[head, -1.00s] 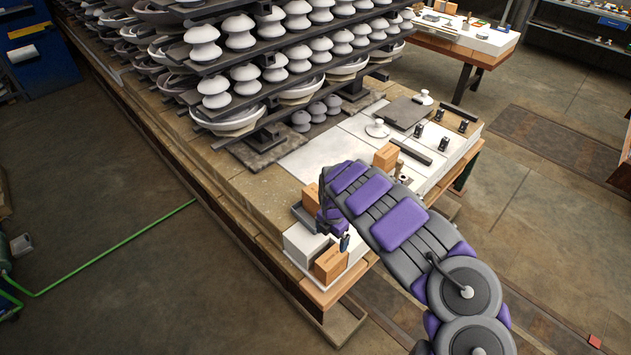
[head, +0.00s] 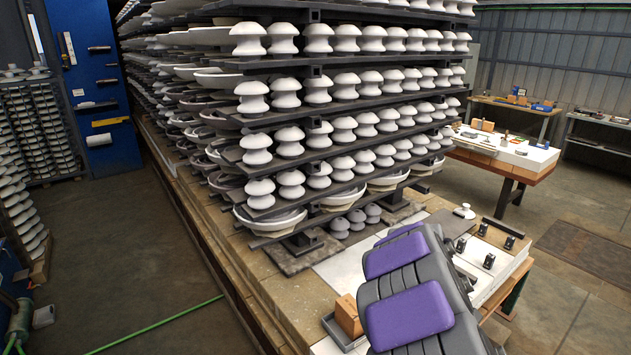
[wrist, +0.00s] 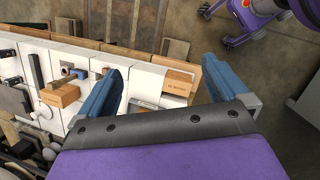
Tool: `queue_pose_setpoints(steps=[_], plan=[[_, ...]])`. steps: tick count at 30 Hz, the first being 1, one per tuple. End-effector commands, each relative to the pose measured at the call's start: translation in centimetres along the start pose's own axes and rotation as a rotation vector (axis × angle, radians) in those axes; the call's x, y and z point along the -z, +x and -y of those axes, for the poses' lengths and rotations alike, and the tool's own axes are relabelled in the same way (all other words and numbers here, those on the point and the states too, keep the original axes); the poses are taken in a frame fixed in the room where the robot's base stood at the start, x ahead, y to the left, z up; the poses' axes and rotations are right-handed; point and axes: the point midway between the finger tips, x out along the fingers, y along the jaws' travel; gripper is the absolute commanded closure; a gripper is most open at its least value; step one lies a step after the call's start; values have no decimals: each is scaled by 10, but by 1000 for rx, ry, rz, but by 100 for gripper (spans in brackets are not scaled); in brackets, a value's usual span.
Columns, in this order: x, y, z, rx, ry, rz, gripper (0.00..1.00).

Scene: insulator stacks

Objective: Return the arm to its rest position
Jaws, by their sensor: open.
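My arm (head: 410,310), with purple pads on dark grey links, rises from the bottom right of the head view and covers part of the workbench. The gripper itself is out of the head view. In the wrist view my gripper (wrist: 160,95) shows two blue fingers spread wide apart with nothing between them. It is above the white-topped workbench (wrist: 145,82). A wooden block (wrist: 178,82) lies on the bench beyond the gap between the fingers, and another wooden block (wrist: 60,93) is to the left.
Racks of white insulators (head: 345,130) stand at the bench's back. A wooden block (head: 348,314) sits in a grey tray by my arm. Small dark parts (head: 489,260) lie on the right side. Open floor (head: 130,270) is at the left.

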Motion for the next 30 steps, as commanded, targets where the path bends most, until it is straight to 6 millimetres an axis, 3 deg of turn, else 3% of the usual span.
queue_pose_setpoints(steps=[6, 12, 18, 24, 30], plan=[[-34, -45, 58, 32, 319, -30, 0], [-52, -69, 126, 102, 562, -64, 0], [-63, -81, 198, 185, 749, -92, 0], [-71, -81, 274, 272, 874, -87, 0], [-78, -75, 321, 317, 936, -70, 0]])
